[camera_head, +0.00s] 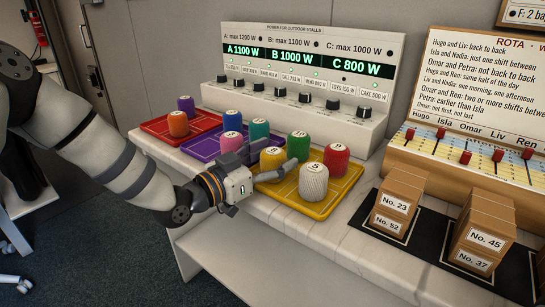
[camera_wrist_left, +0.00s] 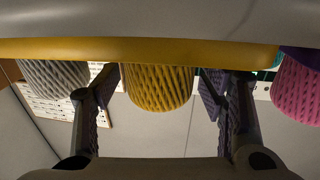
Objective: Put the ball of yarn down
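A yellow ball of yarn (camera_head: 271,158) with a number on its top stands upright on the yellow tray (camera_head: 318,210). My left gripper (camera_head: 277,161) reaches in from the left at tray level, with one finger on each side of the yellow ball. In the left wrist view, which is upside down, the yellow ball (camera_wrist_left: 158,88) shows between the two parted fingers (camera_wrist_left: 165,85), with narrow gaps beside it. The gripper is open and holds nothing that I can see. My right gripper is not in view.
White (camera_head: 313,182), red (camera_head: 336,159) and green (camera_head: 298,146) yarn balls share the yellow tray. The purple tray (camera_head: 203,148) and red tray (camera_head: 155,126) stand behind-left with more balls. A power panel (camera_head: 290,108) stands at the back; numbered boxes (camera_head: 392,210) stand at right.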

